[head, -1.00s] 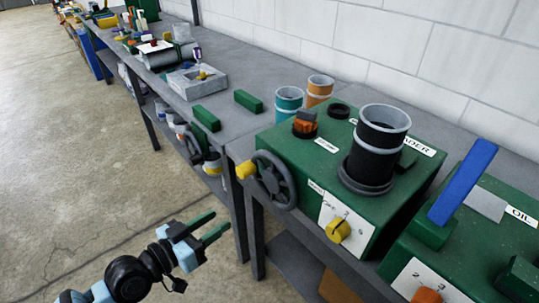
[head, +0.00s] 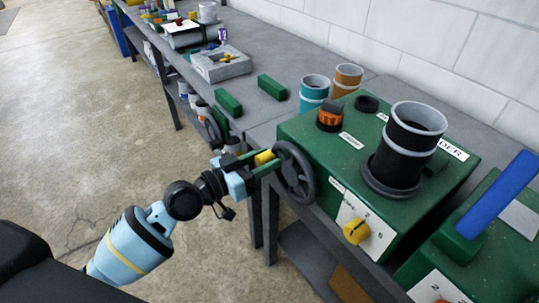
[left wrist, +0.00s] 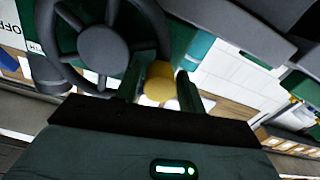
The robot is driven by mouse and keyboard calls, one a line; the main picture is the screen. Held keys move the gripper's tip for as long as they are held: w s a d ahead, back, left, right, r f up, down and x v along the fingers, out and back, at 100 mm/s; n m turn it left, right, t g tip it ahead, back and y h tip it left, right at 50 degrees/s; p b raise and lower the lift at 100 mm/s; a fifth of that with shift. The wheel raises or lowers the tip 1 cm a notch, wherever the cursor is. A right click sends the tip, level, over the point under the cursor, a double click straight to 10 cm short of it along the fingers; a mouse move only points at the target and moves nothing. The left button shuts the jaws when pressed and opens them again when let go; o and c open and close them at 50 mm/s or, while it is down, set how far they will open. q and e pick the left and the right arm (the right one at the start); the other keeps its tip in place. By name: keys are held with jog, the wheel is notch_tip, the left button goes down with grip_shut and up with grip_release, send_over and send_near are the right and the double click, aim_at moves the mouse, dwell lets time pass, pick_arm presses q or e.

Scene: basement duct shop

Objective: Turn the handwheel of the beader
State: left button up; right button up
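The beader is a green box (head: 304,128) on the bench, with a dark cylinder standing on top. Its handwheel (head: 295,174) is dark grey and spoked, on the left side of the box; it also fills the upper left of the left wrist view (left wrist: 104,46). A yellow handle knob (head: 264,157) sticks out from the rim. My left gripper (head: 268,160) has its green fingers on either side of this knob. My right gripper is not in view.
A yellow dial (head: 356,231) is on the beader's front. A second green machine with a blue lever (head: 498,193) stands at the right. Green blocks (head: 228,103) and banded cylinders (head: 314,90) are on the bench. The floor at left is clear.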

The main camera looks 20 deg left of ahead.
pick_arm(q)
jog(key=shift+x, duration=1.05)
grip_shut()
